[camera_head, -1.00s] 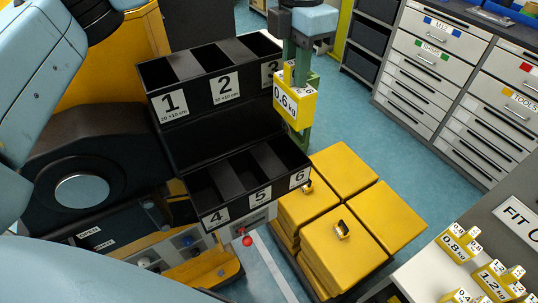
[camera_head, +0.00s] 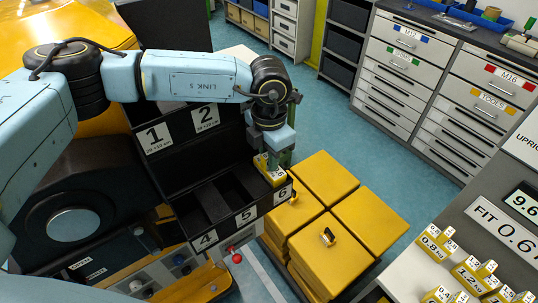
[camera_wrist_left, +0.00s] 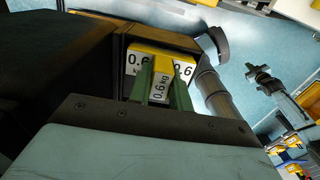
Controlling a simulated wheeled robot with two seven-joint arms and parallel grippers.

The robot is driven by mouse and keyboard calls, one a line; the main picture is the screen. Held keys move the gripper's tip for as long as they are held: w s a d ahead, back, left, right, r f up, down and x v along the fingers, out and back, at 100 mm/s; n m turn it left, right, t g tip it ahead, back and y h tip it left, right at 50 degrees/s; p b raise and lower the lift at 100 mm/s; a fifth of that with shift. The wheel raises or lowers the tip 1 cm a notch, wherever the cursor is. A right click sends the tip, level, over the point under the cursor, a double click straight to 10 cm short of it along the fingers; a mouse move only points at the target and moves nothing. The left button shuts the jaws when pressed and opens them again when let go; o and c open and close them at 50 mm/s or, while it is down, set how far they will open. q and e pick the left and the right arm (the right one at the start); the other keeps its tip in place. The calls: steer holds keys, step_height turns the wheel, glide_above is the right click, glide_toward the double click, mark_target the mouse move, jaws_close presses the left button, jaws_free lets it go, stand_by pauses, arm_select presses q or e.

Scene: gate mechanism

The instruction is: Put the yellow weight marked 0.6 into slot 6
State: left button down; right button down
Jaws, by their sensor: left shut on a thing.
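The yellow weight marked 0.6 (camera_head: 267,172) is at the opening of slot 6 (camera_head: 284,194), at the right end of the lower black row. Its upper part shows above the rim; its lower part is hidden, so I cannot tell how deep it sits. My left gripper (camera_head: 279,161) is above it with its green fingers shut on its top. In the left wrist view the weight (camera_wrist_left: 188,68) shows its 0.6 labels between and beyond the fingers (camera_wrist_left: 161,88), with dark slot walls close by. My right gripper is not in view.
Slots 4 (camera_head: 205,240) and 5 (camera_head: 245,216) look empty. The upper row with slots 1 and 2 stands behind, partly covered by my left arm. Yellow blocks (camera_head: 325,178) stand right of the rack. More weights (camera_head: 436,243) are on the right-hand table.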

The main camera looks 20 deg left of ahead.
arm_select(q)
steer(key=shift+f, duration=0.35)
steer(key=shift+f, duration=0.1)
steer(key=shift+f, duration=0.1)
steer(key=c, duration=1.3)
jaws_free()
step_height(320, 180, up, 12)
steer(key=b, duration=0.3)
